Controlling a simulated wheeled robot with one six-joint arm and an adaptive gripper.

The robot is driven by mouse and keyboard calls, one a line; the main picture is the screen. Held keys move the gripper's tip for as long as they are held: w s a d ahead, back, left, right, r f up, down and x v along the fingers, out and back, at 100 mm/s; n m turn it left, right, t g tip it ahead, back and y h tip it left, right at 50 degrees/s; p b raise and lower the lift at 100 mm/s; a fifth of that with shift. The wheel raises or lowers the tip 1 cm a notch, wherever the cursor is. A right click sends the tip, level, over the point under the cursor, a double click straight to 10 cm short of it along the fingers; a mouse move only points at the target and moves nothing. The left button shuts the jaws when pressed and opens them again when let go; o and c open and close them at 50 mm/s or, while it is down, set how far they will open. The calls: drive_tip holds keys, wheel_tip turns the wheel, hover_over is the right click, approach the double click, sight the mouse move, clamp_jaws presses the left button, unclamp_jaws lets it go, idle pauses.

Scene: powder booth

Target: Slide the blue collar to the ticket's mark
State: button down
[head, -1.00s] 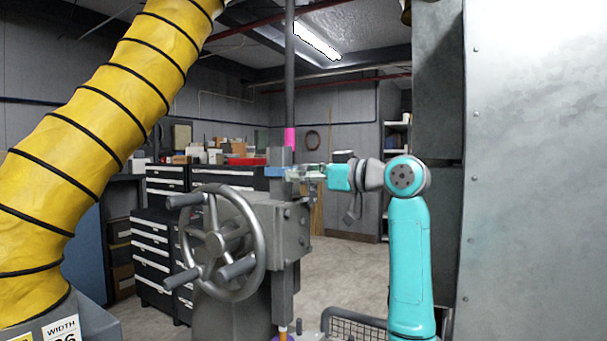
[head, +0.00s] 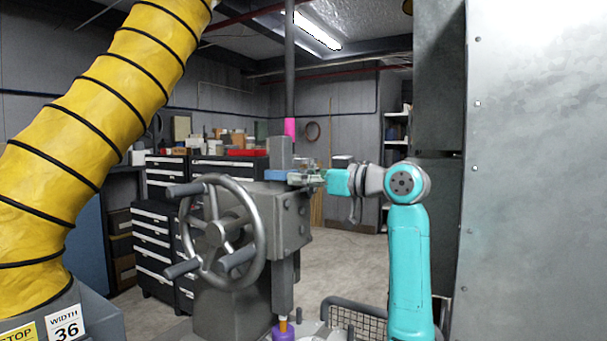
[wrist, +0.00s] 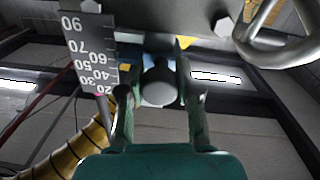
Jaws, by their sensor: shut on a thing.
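The blue collar (head: 276,175) sits around the grey upright post (head: 279,150) beside the handwheel. My gripper (head: 300,177) is at its right side, shut on a part of it, apparently a grey knob (wrist: 160,86) between the fingers in the wrist view. The collar's body is mostly hidden there behind the knob. The scale (wrist: 90,50) with numbers from 90 down to 20 stands left of my fingers. The pointer's exact reading cannot be told. The ticket (head: 67,325) reads WIDTH 36.
A large spoked handwheel (head: 222,235) stands left of the post. A pink band (head: 290,128) marks the rod above. A yellow hose (head: 100,130) fills the left side, and a metal panel (head: 540,170) the right. A purple part (head: 284,331) is below.

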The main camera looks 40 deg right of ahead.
drive_tip(key=c, duration=0.8)
unclamp_jaws()
drive_tip(key=shift+o, duration=0.2)
drive_tip(key=v, duration=1.2)
